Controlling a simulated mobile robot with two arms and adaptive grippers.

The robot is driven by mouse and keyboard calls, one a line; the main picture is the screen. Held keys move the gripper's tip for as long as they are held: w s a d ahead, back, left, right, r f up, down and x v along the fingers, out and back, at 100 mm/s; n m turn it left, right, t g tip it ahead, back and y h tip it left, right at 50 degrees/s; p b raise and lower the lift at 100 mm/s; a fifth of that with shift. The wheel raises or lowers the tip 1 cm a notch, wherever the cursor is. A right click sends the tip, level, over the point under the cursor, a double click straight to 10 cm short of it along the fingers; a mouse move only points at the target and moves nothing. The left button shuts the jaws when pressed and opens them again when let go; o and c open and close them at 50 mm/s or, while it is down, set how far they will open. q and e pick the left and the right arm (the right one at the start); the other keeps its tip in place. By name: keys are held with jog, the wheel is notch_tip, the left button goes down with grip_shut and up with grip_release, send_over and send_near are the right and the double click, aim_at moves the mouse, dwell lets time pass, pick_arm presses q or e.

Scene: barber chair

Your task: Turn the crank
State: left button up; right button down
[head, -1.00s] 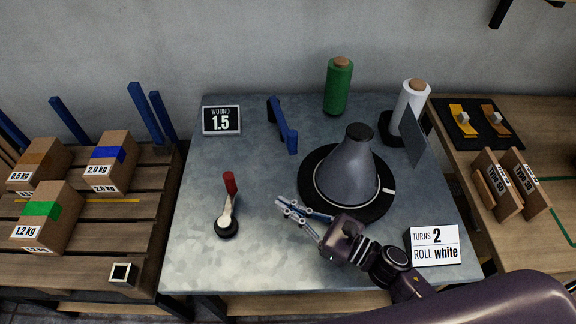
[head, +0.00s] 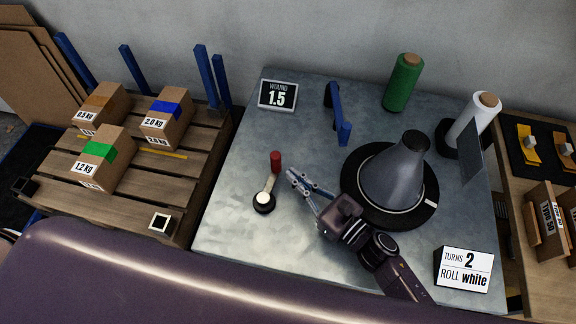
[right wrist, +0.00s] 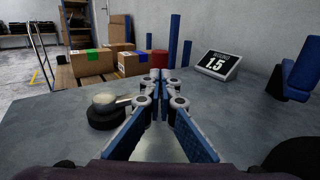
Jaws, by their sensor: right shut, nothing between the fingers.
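The crank (head: 268,187) stands on the grey table, with a black round base, a pale arm and a red upright handle (head: 276,161) at its far end. In the right wrist view, the crank's hub (right wrist: 105,104) is left of the fingers and the red handle (right wrist: 159,60) shows just beyond the fingertips. My right gripper (head: 292,175) is shut and empty, a little to the right of the handle and apparently apart from it. The display (head: 278,95) reads WOUND 1.5. A sign (head: 463,269) reads TURNS 2, ROLL white. My left gripper is not in view.
A grey cone on a black disc (head: 405,210) stands right of my right arm. A green roll (head: 403,82), a white roll (head: 473,118) and a blue bracket (head: 337,112) stand toward the back. Boxes sit on a pallet (head: 200,150) at left.

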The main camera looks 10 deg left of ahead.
aim_at(279, 164)
jog(key=shift+x, duration=1.1)
jog(key=shift+w+a, duration=0.25)
jog(key=shift+a, duration=0.05)
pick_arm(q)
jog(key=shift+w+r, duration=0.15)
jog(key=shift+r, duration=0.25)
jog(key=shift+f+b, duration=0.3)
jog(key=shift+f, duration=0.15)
pick_arm(e)
jog(key=shift+w+a+n+g+y, duration=0.2)
jog(key=shift+n+g+y, duration=0.1)
jog(key=shift+n+g, duration=0.15)
